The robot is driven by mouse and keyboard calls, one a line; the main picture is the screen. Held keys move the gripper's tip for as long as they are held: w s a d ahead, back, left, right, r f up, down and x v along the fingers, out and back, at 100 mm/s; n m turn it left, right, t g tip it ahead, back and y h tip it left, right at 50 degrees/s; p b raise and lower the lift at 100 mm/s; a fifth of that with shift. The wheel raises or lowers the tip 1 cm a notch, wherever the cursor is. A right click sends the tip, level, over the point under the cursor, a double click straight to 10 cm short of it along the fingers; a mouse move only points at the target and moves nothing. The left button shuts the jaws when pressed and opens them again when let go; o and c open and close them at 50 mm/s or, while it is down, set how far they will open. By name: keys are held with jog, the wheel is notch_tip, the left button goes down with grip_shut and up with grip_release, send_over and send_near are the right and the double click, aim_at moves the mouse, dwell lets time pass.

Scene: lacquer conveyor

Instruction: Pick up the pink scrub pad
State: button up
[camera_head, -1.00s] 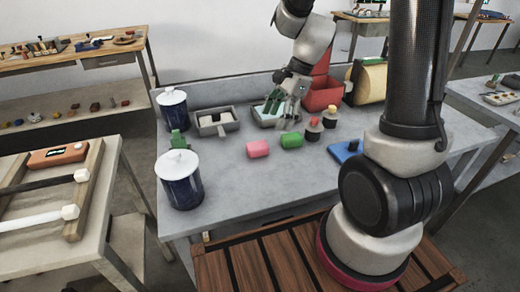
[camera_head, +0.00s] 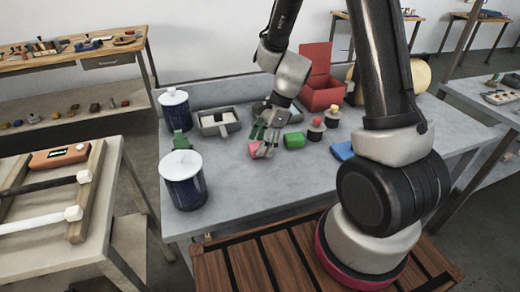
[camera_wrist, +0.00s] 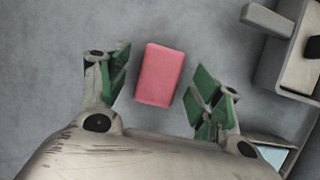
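The pink scrub pad (camera_wrist: 160,75) lies flat on the grey table (camera_head: 225,185). In the wrist view it sits between and slightly beyond the two green-padded fingers, with clear gaps on both sides. My gripper (camera_wrist: 162,92) is open and empty, above the pad. In the head view my gripper (camera_head: 264,138) partly covers the pink pad (camera_head: 255,149). The height of the fingers above the table is hard to tell.
A green block (camera_head: 294,140) lies just right of the gripper. A grey tray (camera_head: 206,131) is behind. Two blue canisters with white lids (camera_head: 183,186) (camera_head: 174,112) stand left. Small dark pots (camera_head: 315,132) and a red open box (camera_head: 320,98) are to the right.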

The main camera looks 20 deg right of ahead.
jog(key=c, duration=0.9)
jog(key=shift+o, duration=0.2)
notch_tip(320, 180, up, 10)
jog(key=shift+o, duration=0.4)
